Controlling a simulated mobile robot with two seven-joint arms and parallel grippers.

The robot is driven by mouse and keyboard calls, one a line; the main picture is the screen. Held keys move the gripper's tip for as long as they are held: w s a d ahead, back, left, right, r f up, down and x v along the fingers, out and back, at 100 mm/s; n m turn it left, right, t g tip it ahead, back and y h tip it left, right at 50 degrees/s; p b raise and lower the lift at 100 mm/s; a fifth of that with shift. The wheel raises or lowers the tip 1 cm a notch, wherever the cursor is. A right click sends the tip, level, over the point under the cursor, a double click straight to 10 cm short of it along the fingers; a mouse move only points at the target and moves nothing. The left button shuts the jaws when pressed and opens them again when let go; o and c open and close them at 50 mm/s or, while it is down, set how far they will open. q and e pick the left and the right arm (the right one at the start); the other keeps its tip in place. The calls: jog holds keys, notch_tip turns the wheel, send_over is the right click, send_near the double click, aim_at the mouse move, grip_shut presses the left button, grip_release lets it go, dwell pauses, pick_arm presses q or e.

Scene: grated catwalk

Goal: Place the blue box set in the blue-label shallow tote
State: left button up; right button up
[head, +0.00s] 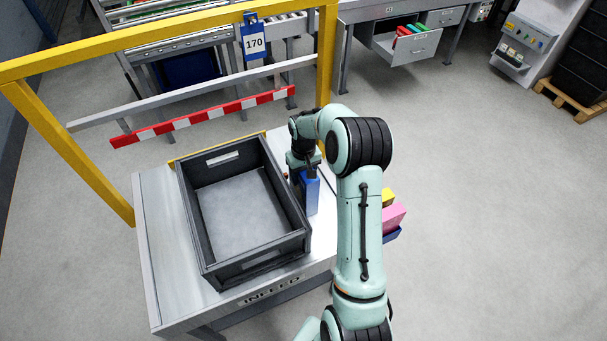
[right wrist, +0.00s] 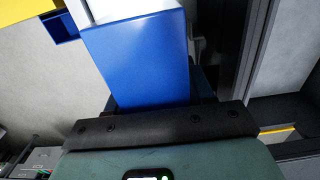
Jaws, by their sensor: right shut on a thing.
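The blue box set (head: 312,194) is held upright in my right gripper (head: 305,172), just outside the right wall of a dark grey tote. In the right wrist view the blue box set (right wrist: 140,62) fills the space in front of the gripper, with a white top edge, and the fingers are mostly hidden behind it. The tote (head: 262,264) is open on top and empty, standing on a light table. No blue label can be made out on it. My left gripper is not in view.
Yellow (head: 388,197), pink (head: 395,216) and dark blue (head: 392,235) boxes show partly behind my right arm. A yellow frame (head: 120,40) and a red-white striped bar (head: 200,117) stand behind the table (head: 160,250).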

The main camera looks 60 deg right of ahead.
jog(key=shift+f, duration=0.15)
jog(key=o, duration=1.3)
jog(key=shift+o, duration=0.2)
